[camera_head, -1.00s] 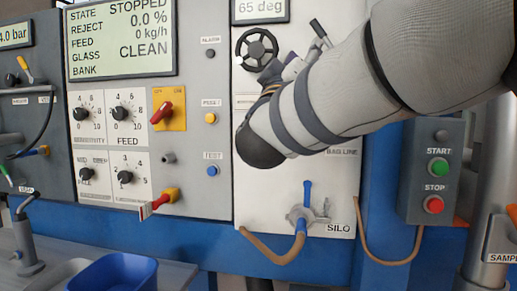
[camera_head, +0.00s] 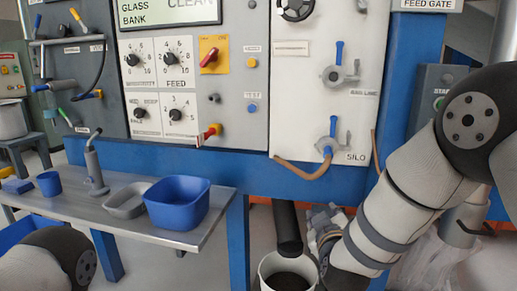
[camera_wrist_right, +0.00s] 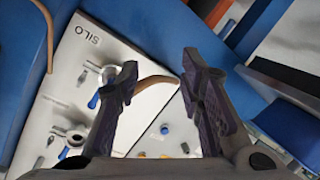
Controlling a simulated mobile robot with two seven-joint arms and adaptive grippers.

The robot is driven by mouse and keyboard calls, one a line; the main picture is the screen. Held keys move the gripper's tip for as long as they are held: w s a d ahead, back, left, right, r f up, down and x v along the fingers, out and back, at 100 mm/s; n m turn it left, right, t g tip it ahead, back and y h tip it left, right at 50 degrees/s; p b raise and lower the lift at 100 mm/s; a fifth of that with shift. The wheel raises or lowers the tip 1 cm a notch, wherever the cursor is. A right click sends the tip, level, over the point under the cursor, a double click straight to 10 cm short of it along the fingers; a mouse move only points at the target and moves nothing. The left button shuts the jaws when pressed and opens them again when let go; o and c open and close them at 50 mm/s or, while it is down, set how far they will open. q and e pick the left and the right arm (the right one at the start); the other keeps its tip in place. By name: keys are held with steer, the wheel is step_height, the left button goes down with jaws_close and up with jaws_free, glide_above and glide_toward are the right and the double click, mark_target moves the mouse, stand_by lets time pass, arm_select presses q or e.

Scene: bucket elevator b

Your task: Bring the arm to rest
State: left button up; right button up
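My right arm (camera_head: 400,210) comes in from the right in the head view and hangs low, below the valve panel.
The white panel holds the silo valve (camera_head: 328,145) and the bag line valve (camera_head: 340,74), both with upright blue levers. A white bucket (camera_head: 266,262) with dark contents stands under a black spout (camera_head: 288,228). A blue tub (camera_head: 177,203) sits on the grey bench (camera_head: 75,208).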

steer(key=s+d+f+m+g+y, duration=0.15)
steer(key=s+f+g, duration=0.35)
steer(key=s+f, duration=0.7)
steer(key=s+d+f+m+g, duration=0.1)
steer(key=s+d+f+g, duration=0.25)
steer(key=s+f, duration=0.9)
steer(key=s+d+f+m+g, duration=0.1)
steer(key=s+g, duration=0.3)
steer(key=s, duration=0.9)
steer(key=s+d+f+m+g, duration=0.1)
steer(key=s+g, duration=0.4)
steer(key=s, duration=0.9)
steer(key=shift+d+f+m, duration=0.15)
steer(key=shift+f+m, duration=0.65)
steer(key=shift+m, duration=0.05)
